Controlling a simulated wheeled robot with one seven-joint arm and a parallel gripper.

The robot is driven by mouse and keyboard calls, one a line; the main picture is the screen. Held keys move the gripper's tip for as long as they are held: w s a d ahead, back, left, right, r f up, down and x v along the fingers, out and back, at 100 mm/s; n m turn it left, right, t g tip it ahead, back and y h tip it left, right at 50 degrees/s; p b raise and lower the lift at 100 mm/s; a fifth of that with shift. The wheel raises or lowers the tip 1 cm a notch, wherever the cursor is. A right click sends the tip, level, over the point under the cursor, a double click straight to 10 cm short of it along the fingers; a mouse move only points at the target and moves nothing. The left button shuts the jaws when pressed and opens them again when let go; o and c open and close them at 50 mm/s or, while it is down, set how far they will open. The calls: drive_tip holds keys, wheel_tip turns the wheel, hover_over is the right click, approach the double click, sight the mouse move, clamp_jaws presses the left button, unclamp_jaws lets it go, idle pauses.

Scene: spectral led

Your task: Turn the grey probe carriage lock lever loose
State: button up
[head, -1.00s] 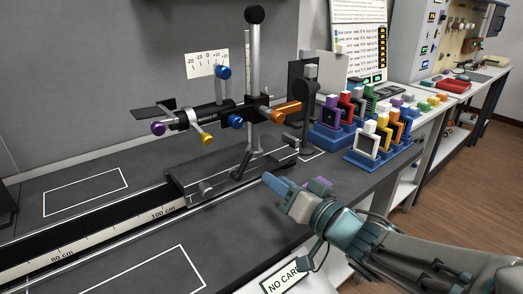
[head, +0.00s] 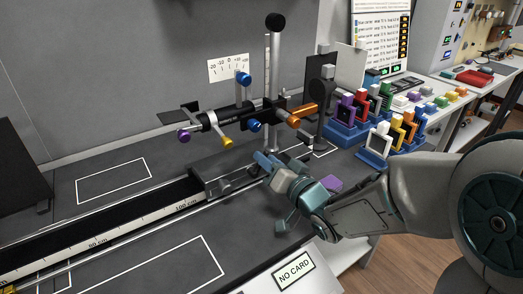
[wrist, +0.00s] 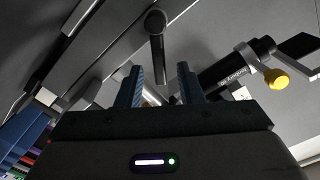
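My gripper (head: 267,161) is at the front of the probe carriage (head: 218,178), low beside its post. In the wrist view its two blue fingers (wrist: 161,84) stand apart with a clear gap. In the head view my gripper hides most of that spot.
The probe arm with a yellow knob (head: 226,141), a blue knob (head: 254,126) and an orange part (head: 301,116) hangs above my gripper. Racks of coloured frames (head: 375,147) stand to the right.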

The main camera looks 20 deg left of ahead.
sight(251, 168)
drive_tip(key=shift+x, duration=1.9)
clamp_jaws()
drive_tip(key=shift+b, duration=0.5)
drive_tip(key=n+b, duration=0.2)
drive_tip(key=s+a+n+b, duration=0.1)
drive_tip(key=n+b, duration=0.1)
drive_tip(key=b, duration=0.1)
drive_tip(key=s+n+b, duration=0.1)
drive_tip(key=n+b, duration=0.1)
drive_tip(key=shift+a+r+n, duration=0.2)
drive_tip(key=shift+a+n, duration=0.2)
drive_tip(key=n+b, duration=0.1)
drive_tip(key=b, duration=0.1)
drive_tip(key=s+a+n+b, duration=0.1)
drive_tip(key=n+b, duration=0.1)
drive_tip(key=shift+s+f, duration=0.1)
drive_tip(key=shift+s, duration=0.05)
drive_tip(key=n+b, duration=0.2)
drive_tip(key=s+a+n+b, duration=0.1)
drive_tip(key=n+b, duration=0.1)
drive_tip(key=shift+f, duration=0.15)
drive_tip(key=shift+b, duration=0.3)
